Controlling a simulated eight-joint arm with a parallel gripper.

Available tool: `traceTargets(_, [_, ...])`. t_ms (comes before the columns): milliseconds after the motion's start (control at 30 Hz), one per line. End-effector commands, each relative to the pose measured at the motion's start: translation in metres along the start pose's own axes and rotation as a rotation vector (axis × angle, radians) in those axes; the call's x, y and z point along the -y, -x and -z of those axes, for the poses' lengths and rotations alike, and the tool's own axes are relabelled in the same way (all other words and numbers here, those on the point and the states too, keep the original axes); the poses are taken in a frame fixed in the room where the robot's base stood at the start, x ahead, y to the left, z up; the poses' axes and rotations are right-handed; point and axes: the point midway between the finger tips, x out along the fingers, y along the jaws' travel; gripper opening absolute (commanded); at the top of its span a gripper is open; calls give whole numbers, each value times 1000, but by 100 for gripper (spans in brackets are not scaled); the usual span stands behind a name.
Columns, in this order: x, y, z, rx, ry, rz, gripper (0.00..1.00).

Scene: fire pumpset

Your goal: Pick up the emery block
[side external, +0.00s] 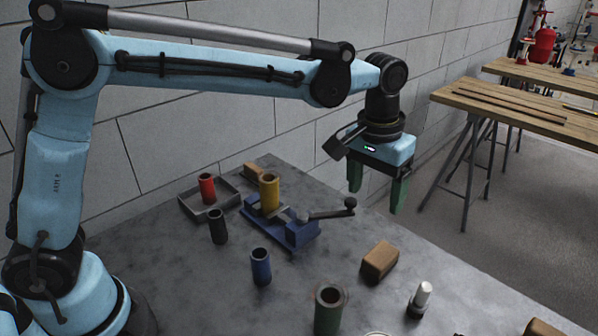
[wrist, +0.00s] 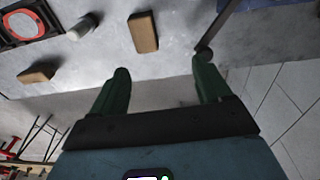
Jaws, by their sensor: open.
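My gripper (side external: 375,198) is open and empty, with green fingers pointing down, raised near the table's far right edge. In the wrist view its fingers (wrist: 162,65) stand wide apart with nothing between them. A brown block (side external: 380,260) lies on the table, below my gripper in the picture; it also shows in the wrist view (wrist: 143,32), beyond the fingertips. A second brown block (side external: 540,328) is cut off at the bottom edge and shows in the wrist view (wrist: 38,73). A third tan block (side external: 253,171) lies behind the vise. I cannot tell which is the emery block.
A grey tray (side external: 187,206) holds a red cylinder (side external: 207,188). Black, blue and green cylinders and a pale bolt-like part (side external: 421,297) stand nearby. A wall runs behind.

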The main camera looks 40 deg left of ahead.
Motion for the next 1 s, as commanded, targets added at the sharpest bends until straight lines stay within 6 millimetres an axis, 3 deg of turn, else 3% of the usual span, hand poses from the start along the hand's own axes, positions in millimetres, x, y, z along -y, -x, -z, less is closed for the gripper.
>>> traceTargets(100, [-21,-14,6,43,-3,16,78])
traceTargets(300, [-36,-27,8,77,0,31,78])
traceTargets(467, [-36,-44,7,81,1,33,78])
traceTargets(700, [-34,-82,3,80,0,32,78])
traceTargets(1000, [-33,-104,0,79,0,32,78])
